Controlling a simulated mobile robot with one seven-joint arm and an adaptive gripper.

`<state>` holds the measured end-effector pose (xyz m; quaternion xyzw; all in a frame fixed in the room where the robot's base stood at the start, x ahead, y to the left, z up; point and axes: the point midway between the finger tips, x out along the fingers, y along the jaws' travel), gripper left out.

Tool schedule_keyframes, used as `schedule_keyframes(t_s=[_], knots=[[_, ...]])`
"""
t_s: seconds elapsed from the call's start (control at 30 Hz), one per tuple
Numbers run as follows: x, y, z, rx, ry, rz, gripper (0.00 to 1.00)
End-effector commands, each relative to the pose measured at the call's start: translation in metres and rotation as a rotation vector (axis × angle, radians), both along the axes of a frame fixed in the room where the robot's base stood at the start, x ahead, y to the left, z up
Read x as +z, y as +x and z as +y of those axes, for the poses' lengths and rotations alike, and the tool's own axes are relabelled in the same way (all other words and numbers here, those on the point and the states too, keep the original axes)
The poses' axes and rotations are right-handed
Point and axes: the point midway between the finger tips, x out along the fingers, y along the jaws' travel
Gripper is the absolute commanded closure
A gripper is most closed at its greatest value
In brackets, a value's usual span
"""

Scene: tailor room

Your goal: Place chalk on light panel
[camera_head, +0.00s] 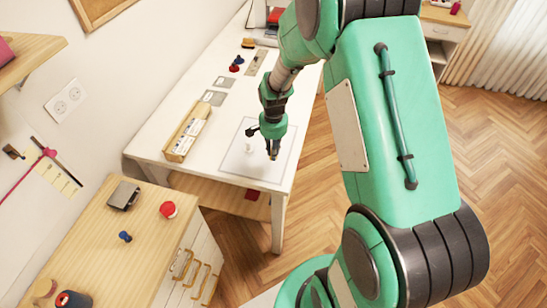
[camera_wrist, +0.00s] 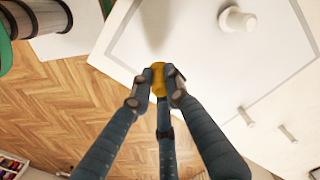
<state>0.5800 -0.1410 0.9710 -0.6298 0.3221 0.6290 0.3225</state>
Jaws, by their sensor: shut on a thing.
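My gripper (camera_head: 273,150) hangs over the right part of the light panel (camera_head: 235,165), a pale outlined square on the white table. In the wrist view, my gripper (camera_wrist: 160,82) is shut on a small yellow-orange piece (camera_wrist: 158,77), which may be the chalk. The fingers cover much of it. The piece also shows as a small spot below the fingers in the head view (camera_head: 272,157). It appears to be above the panel; contact cannot be told. The panel also shows in the wrist view (camera_wrist: 200,60).
A white spool-like object (camera_head: 249,147) stands on the panel, left of my gripper. A wooden box (camera_head: 188,135) with pale contents lies further left on the table (camera_head: 150,150). Grey cards (camera_head: 214,98) lie behind. A wooden cabinet (camera_head: 110,240) stands in front. Floor is open at right.

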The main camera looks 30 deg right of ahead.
Motion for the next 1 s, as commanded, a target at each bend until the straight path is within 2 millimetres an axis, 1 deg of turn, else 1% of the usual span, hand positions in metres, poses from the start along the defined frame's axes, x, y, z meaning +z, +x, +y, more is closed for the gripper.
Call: schedule_keyframes(t_s=[0.17,0.4,0.47,0.93,0.97,1.0], knots=[[-0.005,0.000,0.000,0.000,0.000,0.001,1.00],[-0.031,-0.001,0.000,0.000,0.000,0.001,1.00],[-0.034,0.000,0.000,0.000,0.000,0.001,1.00],[-0.039,0.000,0.000,0.000,0.000,0.000,1.00],[-0.039,0.000,0.000,0.000,0.000,0.000,0.83],[-0.038,0.000,0.000,0.000,0.000,0.000,0.75]])
